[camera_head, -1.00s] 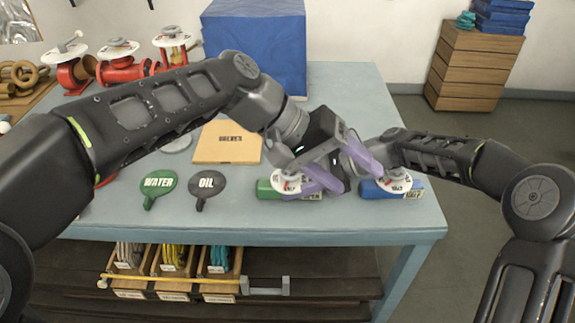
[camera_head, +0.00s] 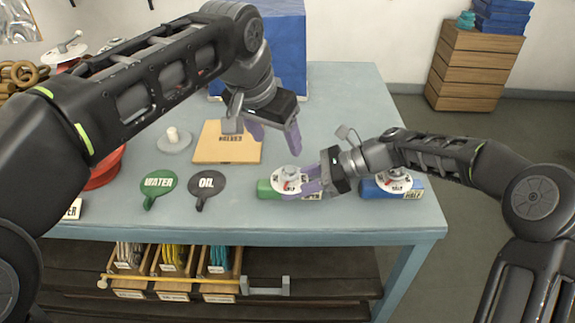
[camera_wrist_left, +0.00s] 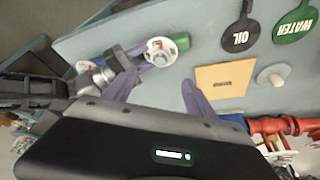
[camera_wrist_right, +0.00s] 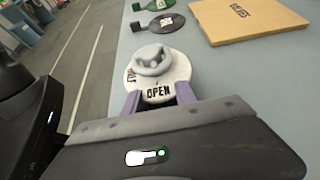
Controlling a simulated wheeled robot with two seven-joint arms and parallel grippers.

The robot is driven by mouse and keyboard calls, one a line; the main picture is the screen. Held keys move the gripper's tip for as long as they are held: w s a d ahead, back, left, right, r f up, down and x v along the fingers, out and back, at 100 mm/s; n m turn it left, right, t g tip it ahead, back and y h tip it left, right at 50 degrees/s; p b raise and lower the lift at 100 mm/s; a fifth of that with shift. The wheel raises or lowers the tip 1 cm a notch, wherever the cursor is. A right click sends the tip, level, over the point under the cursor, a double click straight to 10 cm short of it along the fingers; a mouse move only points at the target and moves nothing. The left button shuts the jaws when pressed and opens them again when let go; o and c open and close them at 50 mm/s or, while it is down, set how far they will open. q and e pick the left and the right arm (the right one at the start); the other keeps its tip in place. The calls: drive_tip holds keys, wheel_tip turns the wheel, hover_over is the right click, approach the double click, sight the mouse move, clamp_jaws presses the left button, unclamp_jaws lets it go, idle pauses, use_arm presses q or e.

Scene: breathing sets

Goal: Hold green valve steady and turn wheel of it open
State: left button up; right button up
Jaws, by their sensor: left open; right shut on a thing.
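The green valve (camera_head: 265,189) lies near the front edge of the table, with a white disc and a pale wheel (camera_head: 291,171) on top. My right gripper (camera_head: 306,182) is shut on it from the right side. In the right wrist view the fingers flank the near part of the disc (camera_wrist_right: 157,94), which reads OPEN, below the wheel (camera_wrist_right: 152,59). The exact grip on the body is hidden. My left gripper (camera_head: 276,134) is open and empty, above and behind the valve. The valve also shows in the left wrist view (camera_wrist_left: 182,42), beyond the left fingers.
A blue valve (camera_head: 417,190) stands just right of my right gripper. A wooden board (camera_head: 215,150) marked VALVES lies behind left. WATER (camera_head: 158,186) and OIL (camera_head: 208,187) tags lie left of the green valve. A blue box stands at the back.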

sight(289, 170)
use_arm(q)
drive_tip(key=x, duration=1.1)
drive_tip(key=shift+w+f, duration=0.1)
drive_tip(key=shift+f, duration=0.25)
drive_tip(key=shift+d, duration=0.1)
drive_tip(key=shift+c, duration=0.6)
drive_tip(key=c, duration=1.3)
